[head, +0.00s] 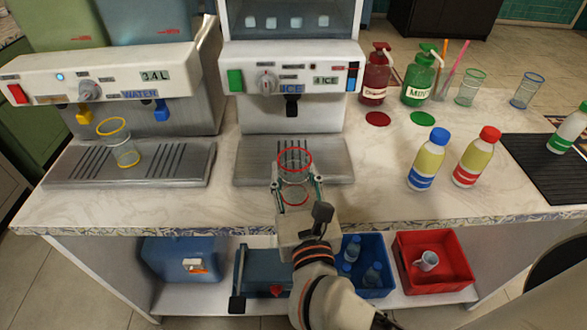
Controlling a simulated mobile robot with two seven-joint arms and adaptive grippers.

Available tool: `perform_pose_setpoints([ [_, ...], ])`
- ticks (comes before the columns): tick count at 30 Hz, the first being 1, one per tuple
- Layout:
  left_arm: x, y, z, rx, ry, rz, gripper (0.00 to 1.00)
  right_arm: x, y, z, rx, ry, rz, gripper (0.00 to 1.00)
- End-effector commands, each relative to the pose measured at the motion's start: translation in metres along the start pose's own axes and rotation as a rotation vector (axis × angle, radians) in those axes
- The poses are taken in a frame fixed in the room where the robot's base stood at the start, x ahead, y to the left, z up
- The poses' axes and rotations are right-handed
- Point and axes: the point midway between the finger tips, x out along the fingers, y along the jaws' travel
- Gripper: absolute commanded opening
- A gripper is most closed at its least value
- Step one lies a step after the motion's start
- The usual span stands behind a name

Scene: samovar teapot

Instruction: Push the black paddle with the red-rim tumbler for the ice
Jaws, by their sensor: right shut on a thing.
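The red-rim tumbler (295,163) is clear and upright, above the front part of the ice machine's drip tray (335,173). My right gripper (297,185) is shut on it from the front, one finger on each side. The black paddle (291,106) hangs under the ICE label on the ice machine (291,80), behind and above the tumbler. A gap shows between the tumbler's rim and the paddle. The tumbler looks empty. My left gripper is not in view.
A water machine (120,85) stands left, with a yellow-rim tumbler (124,150) on its tray. Right are a red bottle (376,78), a green MINT bottle (419,80), blue-cap (428,165) and red-cap (474,162) bottles, and other tumblers. The counter's front middle-right is clear.

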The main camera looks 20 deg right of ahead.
Motion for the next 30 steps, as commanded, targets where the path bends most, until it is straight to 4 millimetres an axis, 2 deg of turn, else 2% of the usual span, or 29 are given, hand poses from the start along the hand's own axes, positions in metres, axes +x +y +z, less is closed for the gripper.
perform_pose_setpoints([
  [8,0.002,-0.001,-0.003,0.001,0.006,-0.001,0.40,0.011,-0.002,0.001,-0.001,-0.002,0.000,0.16],
  [30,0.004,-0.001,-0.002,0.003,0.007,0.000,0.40,0.090,-0.012,-0.001,-0.002,-0.001,-0.001,0.16],
])
